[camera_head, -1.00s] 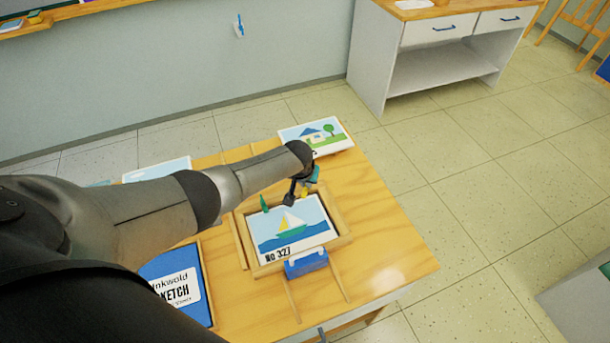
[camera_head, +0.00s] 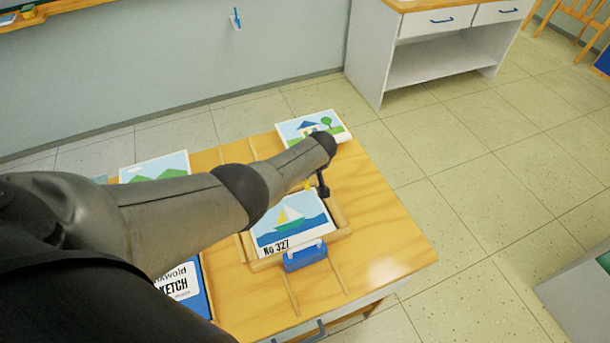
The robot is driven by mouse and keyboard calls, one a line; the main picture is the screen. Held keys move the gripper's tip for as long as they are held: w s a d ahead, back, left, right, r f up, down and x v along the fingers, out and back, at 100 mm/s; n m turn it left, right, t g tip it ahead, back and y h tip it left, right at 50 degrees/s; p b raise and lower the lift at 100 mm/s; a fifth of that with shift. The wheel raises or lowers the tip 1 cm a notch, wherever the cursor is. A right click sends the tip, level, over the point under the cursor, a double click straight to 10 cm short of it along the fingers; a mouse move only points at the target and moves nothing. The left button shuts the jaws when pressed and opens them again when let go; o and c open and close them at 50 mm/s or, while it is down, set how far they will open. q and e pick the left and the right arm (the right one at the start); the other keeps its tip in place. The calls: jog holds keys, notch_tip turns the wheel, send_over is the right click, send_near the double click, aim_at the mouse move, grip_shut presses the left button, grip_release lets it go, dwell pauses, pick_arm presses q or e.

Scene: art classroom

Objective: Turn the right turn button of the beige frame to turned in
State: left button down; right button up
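The beige frame (camera_head: 340,215) lies on the wooden table around a sailboat picture (camera_head: 287,222) marked "No 327". My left arm reaches across from the left, and my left gripper (camera_head: 323,188) points down at the frame's far right corner. Its fingers are small and dark, and I cannot tell whether they are open or shut. A small yellow piece (camera_head: 308,186) shows just left of the gripper, at the frame's far edge. The right turn button cannot be made out clearly there. My arm hides the frame's far left part. My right gripper is not in view.
A blue block (camera_head: 305,256) sits at the frame's near edge. A blue sketch pad (camera_head: 194,297) lies at left, partly under my arm. A house picture (camera_head: 312,127) and a landscape picture (camera_head: 155,168) lie at the back. The table's right side (camera_head: 390,232) is clear.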

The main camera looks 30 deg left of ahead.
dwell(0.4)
pick_arm(q)
jog(key=c, duration=1)
grip_release()
jog(key=shift+d+r+p, duration=0.1)
jog(key=shift+r+p, duration=0.4)
jog(key=p+v, duration=0.7)
jog(key=v, duration=0.7)
jog(key=shift+s, duration=0.2)
